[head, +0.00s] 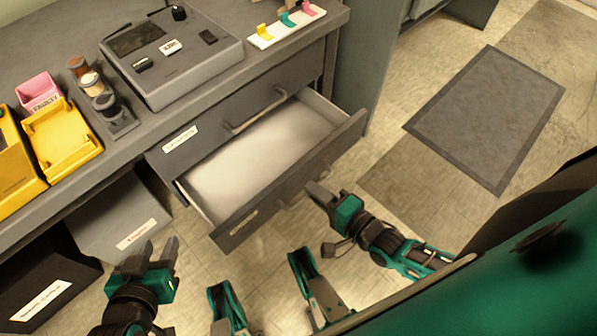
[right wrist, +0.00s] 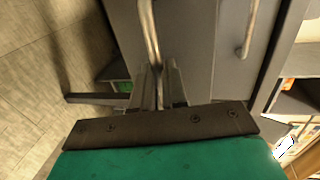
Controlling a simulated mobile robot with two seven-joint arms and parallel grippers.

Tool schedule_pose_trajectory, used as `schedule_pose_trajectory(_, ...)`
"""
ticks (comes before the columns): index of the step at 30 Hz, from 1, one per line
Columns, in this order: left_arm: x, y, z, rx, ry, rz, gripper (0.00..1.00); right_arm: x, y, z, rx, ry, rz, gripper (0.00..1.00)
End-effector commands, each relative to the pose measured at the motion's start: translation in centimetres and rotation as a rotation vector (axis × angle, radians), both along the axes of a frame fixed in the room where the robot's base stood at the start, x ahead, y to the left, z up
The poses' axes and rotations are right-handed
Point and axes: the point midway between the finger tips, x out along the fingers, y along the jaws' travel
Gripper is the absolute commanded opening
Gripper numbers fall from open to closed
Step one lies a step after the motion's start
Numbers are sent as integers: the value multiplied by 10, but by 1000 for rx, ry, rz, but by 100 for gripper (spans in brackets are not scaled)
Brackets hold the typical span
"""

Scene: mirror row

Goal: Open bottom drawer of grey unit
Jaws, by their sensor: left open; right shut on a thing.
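The grey unit has a closed upper drawer (head: 230,115) with a bar handle (head: 255,112) and a white label. Below it, the lower drawer (head: 345,133) is pulled well out, and its pale inside looks empty. My right gripper (head: 318,189) is shut on this drawer's bar handle (head: 291,196). The right wrist view shows the handle (right wrist: 150,30) running between the fingers of the right gripper (right wrist: 159,85). My left gripper (head: 158,250) is open and empty, in front of the unit at the lower left, apart from the drawer.
On the worktop stand a grey device (head: 170,55), yellow trays (head: 62,140), a pink box (head: 38,92) and a rack of small jars (head: 105,100). Labelled bins, one grey (head: 115,215) and one black (head: 45,285), sit below at left. A dark mat (head: 487,115) lies on open floor at right.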

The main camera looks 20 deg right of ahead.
Motion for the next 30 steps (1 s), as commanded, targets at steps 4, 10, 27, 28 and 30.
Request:
schedule_pose_trajectory(4,0,0,12,1,0,-1,43,-37,-13,2,-2,4,2,0)
schedule_pose_trajectory(10,7,0,21,0,-16,0,43,-68,-24,1,-1,0,1,0)
schedule_pose_trajectory(27,8,0,23,0,-19,0,43,-83,-30,1,1,-4,1,0)
schedule_pose_trajectory(28,7,0,23,0,-19,0,43,-83,-30,1,1,-4,1,14)
schedule_pose_trajectory(30,6,0,22,0,-15,0,43,-82,-29,1,1,-4,1,21)
